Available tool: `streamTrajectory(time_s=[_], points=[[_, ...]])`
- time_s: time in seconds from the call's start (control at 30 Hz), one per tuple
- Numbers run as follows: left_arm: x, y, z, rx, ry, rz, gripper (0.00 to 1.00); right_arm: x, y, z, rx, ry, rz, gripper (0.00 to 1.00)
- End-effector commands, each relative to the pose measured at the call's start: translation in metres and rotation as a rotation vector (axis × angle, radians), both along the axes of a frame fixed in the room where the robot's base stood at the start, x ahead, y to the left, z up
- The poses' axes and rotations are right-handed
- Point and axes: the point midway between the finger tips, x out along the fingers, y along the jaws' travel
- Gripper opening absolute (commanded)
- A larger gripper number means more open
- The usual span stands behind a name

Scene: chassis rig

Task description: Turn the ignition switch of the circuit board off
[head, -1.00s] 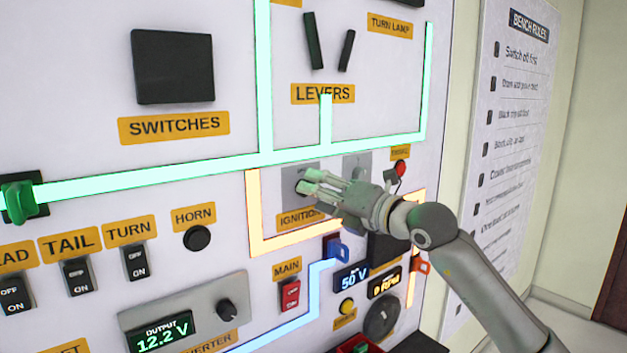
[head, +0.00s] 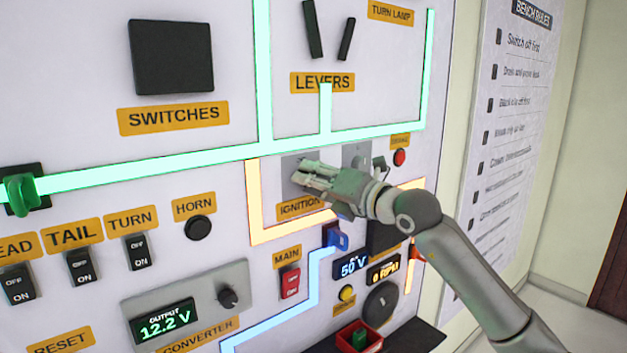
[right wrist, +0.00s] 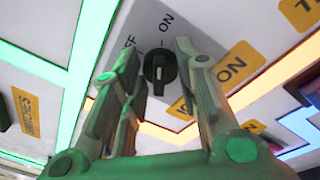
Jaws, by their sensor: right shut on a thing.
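The ignition switch is a small black knob (right wrist: 159,70) on a grey plate (head: 290,187) above the orange IGNITION label (head: 298,208). In the head view my right gripper (head: 299,174) reaches in from the right and hides the knob. In the right wrist view my right gripper (right wrist: 158,58) has one finger on each side of the knob, shut on it. The knob's white line points up to the mark by ON; the OFF print is partly hidden behind the left finger. My left gripper is not in view.
A second grey plate (head: 356,154) and a red button (head: 399,157) sit right of the switch. A blue plug (head: 337,238) and the red MAIN switch (head: 289,283) are below.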

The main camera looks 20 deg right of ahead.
Motion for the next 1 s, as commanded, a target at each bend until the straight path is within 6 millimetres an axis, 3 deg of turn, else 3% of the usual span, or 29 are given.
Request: streamTrajectory(time_s=[0.37,1.0], points=[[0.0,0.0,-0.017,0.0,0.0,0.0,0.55,0.0,0.0,-0.003,-0.129,-0.047,0.0,0.06],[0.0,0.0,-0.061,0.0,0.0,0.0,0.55,-0.001,0.002,0.0,-0.674,-0.244,0.0,0.06]])
